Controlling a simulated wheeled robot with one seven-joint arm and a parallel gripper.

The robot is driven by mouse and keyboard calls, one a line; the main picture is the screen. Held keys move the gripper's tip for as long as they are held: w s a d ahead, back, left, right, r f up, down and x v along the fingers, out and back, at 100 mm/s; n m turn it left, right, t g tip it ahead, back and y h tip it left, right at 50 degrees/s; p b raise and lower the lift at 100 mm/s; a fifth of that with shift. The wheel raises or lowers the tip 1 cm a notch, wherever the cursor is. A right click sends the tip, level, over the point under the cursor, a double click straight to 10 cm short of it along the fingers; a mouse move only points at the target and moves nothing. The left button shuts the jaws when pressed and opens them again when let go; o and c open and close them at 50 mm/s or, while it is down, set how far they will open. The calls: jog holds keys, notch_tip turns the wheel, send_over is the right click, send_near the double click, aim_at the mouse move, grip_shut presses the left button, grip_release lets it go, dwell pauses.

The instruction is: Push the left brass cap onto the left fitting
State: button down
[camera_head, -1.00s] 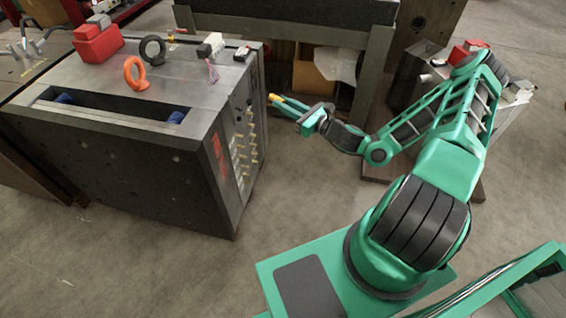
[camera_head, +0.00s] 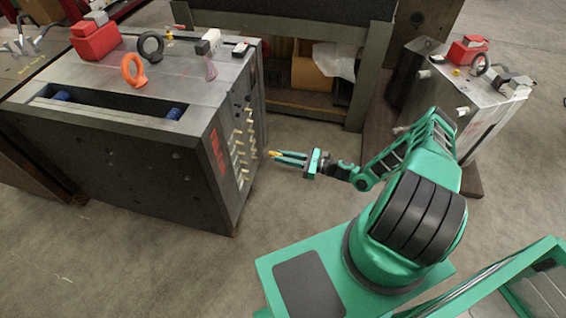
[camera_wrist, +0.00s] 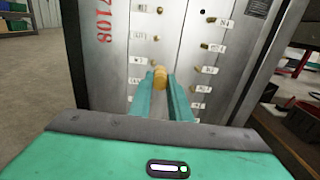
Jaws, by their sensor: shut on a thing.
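My gripper (camera_head: 289,158) is shut on a brass cap (camera_wrist: 160,77), which sits between the fingertips. The cap also shows as a small yellow tip in the head view (camera_head: 274,154). The gripper points left at the side face of the large grey mould base (camera_wrist: 110,75), a short gap away in the head view. That face bears two columns of small brass fittings with white labels; the left column (camera_wrist: 155,38) runs above the held cap and the right column (camera_wrist: 208,46) stands beside it. The fittings directly behind the cap and fingers are hidden.
An orange ring (camera_head: 134,71), a dark ring (camera_head: 151,47) and a red block (camera_head: 95,42) stand on top of the mould base. A grey bench (camera_head: 290,18) stands behind. A smaller mould block (camera_head: 455,85) is at the right. Floor in front is clear.

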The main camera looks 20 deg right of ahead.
jog(key=w+a+f, duration=0.2)
jog(key=w+a, duration=0.2)
jog(key=a, duration=0.3)
jog(key=shift+w+a, duration=0.3)
jog(key=shift+a, duration=0.1)
dwell(0.5)
jog(key=shift+r, duration=0.1)
dwell(0.4)
jog(key=shift+x, duration=1.85)
dwell(1.3)
jog(key=c, duration=1.2)
grip_release()
jog(key=shift+s, duration=0.1)
jog(key=shift+o, duration=0.2)
jog(key=shift+s, duration=0.1)
jog(key=v, duration=0.7)
